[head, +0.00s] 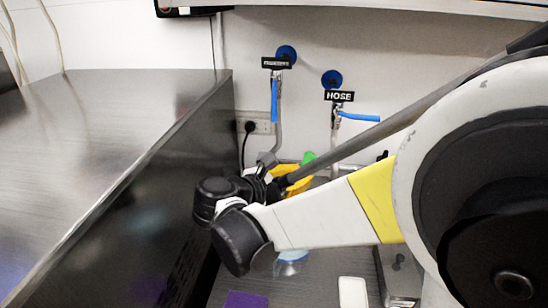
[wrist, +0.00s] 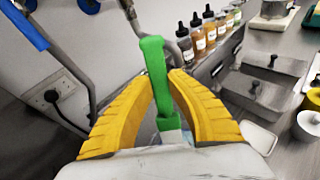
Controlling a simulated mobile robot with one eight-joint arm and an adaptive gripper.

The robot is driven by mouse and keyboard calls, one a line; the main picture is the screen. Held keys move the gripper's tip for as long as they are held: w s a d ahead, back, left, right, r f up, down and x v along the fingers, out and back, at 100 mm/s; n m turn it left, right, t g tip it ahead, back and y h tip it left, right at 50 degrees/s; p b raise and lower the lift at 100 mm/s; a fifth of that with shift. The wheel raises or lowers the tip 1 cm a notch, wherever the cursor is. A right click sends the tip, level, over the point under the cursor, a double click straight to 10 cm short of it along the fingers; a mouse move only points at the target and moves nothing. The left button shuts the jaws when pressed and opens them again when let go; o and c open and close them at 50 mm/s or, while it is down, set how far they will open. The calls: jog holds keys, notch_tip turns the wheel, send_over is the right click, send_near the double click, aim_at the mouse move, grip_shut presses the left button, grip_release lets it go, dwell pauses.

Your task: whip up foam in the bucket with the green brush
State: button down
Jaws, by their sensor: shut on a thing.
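My gripper (wrist: 164,78) has two yellow ribbed fingers, shut on the green brush (wrist: 154,60) in the wrist view. The green handle stands up between the fingers and extends above their tips. Its lower part shows between them, with something pale below it. In the head view, my gripper (head: 290,173) is partly hidden behind my arm, near the back wall below the taps. A bit of the green brush (head: 308,157) shows there above the yellow fingers. I cannot make out the bucket in either view.
Two taps with blue handles, one marked by a HOSE label (head: 340,96), stand close behind my gripper. A tall steel cabinet (head: 165,170) is at left. Several bottles (wrist: 210,28) and lidded steel containers (wrist: 265,88) line the counter. A purple item (head: 246,299) lies below.

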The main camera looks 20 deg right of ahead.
jog(key=shift+s+d+f+b, duration=0.1)
jog(key=shift+d+f+b, duration=0.2)
jog(key=shift+f, duration=0.2)
notch_tip(320, 180, down, 12)
jog(key=b, duration=0.9)
jog(key=shift+a+b, duration=0.4)
